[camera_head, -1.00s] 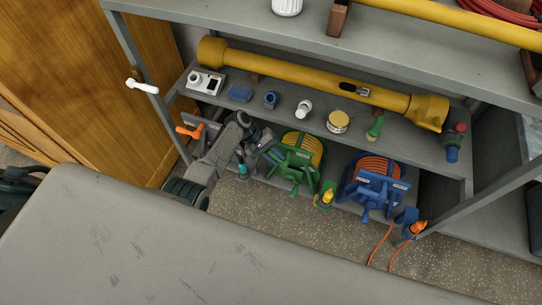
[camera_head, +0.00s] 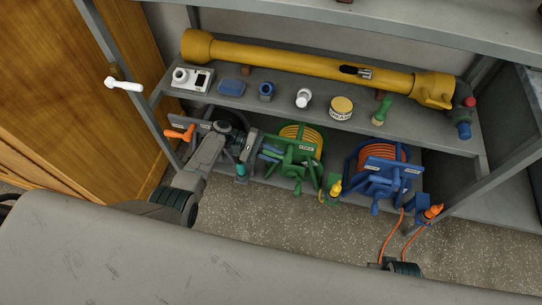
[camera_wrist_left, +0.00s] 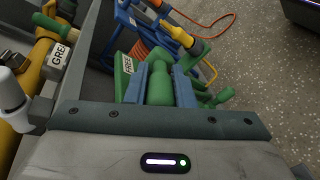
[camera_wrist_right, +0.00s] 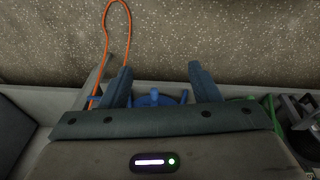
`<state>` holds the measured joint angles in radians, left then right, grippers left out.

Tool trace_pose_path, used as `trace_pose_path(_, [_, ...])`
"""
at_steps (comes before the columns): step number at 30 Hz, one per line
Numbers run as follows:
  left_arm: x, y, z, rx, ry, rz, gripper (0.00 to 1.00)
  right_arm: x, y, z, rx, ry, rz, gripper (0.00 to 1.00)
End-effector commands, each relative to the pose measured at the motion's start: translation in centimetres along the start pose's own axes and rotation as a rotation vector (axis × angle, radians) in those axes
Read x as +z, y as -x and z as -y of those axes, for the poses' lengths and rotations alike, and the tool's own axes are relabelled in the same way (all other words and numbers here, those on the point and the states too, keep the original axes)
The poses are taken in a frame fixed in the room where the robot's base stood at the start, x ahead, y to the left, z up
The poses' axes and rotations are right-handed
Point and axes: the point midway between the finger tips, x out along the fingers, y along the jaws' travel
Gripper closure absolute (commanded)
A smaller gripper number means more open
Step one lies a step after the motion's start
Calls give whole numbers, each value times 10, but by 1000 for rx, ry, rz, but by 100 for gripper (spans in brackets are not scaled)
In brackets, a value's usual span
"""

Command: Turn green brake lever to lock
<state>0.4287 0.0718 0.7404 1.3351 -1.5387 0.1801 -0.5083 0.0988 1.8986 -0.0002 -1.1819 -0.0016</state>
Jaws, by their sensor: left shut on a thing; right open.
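The green hose reel (camera_head: 308,150) stands on the lower shelf, with a small white label on its green bracket. My left gripper (camera_head: 272,148) reaches it from the left side. In the left wrist view, its two blue-grey fingers (camera_wrist_left: 161,85) are shut on the green brake lever (camera_wrist_left: 159,90), one finger on each side. A label reading FREE (camera_wrist_left: 127,64) shows beside the lever; the lever's far end is partly hidden. My right gripper (camera_wrist_right: 160,85) is open and empty, facing a blue reel (camera_wrist_right: 156,99) beyond its fingers.
The blue reel (camera_head: 385,172) with orange hose stands right of the green one. A yellow-and-green nozzle (camera_head: 335,188) sits between them. Orange cables (camera_head: 391,238) hang at the right. A yellow shaft (camera_head: 300,66) and small items lie on the shelf above. The floor in front is clear.

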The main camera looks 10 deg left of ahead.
Motion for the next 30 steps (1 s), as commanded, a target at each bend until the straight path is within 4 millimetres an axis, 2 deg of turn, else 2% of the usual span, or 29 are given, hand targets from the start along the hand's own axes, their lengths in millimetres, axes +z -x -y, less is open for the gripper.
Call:
trace_pose_path(6, [-6, -3, 8, 83, 0, 54, 100, -22, 65, 0, 5, 9, -57, 44])
trace_pose_path(15, [-8, -4, 11, 176, 0, 115, 100, -23, 149, 2, 9, 19, -114, 44])
trace_pose_path(24, [-9, -5, 12, 233, 0, 154, 100, -32, 132, 16, -47, 8, -233, 44])
trace_pose_path(30, [-9, -5, 12, 253, 0, 167, 100, -36, 127, 21, -66, 2, -279, 44])
